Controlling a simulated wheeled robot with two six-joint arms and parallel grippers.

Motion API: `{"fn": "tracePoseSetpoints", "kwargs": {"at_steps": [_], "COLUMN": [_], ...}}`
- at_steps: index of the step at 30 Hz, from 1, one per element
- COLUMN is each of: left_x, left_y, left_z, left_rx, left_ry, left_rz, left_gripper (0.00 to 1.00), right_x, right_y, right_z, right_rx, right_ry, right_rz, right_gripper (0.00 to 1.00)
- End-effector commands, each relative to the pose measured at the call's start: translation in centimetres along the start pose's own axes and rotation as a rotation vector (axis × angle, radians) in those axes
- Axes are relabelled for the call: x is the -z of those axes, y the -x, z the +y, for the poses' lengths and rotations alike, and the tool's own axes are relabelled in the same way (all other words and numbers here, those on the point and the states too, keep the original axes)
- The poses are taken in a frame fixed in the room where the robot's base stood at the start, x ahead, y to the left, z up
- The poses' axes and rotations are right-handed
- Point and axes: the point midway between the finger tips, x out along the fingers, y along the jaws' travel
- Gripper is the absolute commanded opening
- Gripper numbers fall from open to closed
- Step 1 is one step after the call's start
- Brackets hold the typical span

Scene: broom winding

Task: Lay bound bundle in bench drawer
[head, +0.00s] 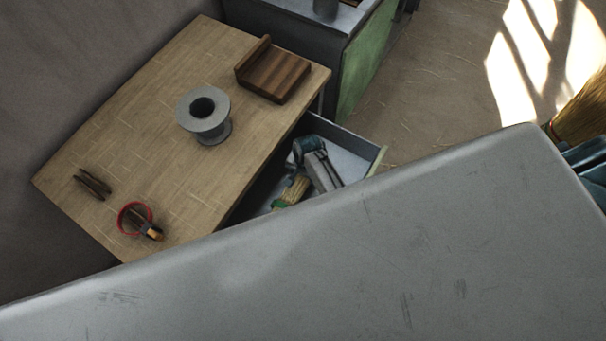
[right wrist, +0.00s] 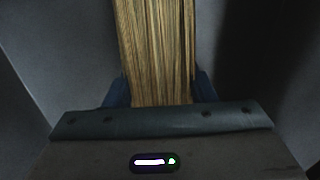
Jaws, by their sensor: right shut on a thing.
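The bench drawer (head: 376,160) stands pulled out from the wooden bench in the head view. Inside it lie a teal tool, a grey piece (head: 322,172) and a small straw-coloured item with a green end (head: 292,190). A straw bundle (head: 582,112) shows at the right edge, beside my blue right gripper (head: 568,150), which is partly cut off. In the right wrist view the bundle (right wrist: 157,50) sits between the blue fingers (right wrist: 160,92), which are shut on it. My left gripper is not in view.
On the bench (head: 130,110) are a grey spool (head: 204,115), a dark wooden holder (head: 272,72), dark clips (head: 92,184) and a red ring (head: 122,222) with a small tool. A green-sided cabinet (head: 362,70) stands behind. Floor is clear right of the drawer.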

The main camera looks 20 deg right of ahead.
Motion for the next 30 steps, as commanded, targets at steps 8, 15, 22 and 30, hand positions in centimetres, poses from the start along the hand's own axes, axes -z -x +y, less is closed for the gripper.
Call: {"fn": "tracePoseSetpoints", "kwargs": {"at_steps": [8, 15, 22, 30], "left_x": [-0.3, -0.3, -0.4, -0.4], "left_y": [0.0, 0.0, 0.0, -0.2], "left_z": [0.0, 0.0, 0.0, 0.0], "left_rx": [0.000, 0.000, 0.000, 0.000], "left_ry": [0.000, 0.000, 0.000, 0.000], "left_rz": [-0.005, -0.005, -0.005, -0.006], "left_gripper": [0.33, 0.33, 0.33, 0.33], "right_x": [0.0, 0.0, 0.0, 0.0], "right_y": [0.0, 0.0, 0.5, 4.6], "right_z": [0.0, 0.0, -0.1, -0.1], "right_rx": [0.001, 0.001, 0.002, 0.004], "right_ry": [0.000, 0.000, 0.000, 0.000], "right_rz": [0.000, 0.000, 0.001, 0.002], "right_gripper": [0.58, 0.76, 0.76, 0.76]}}
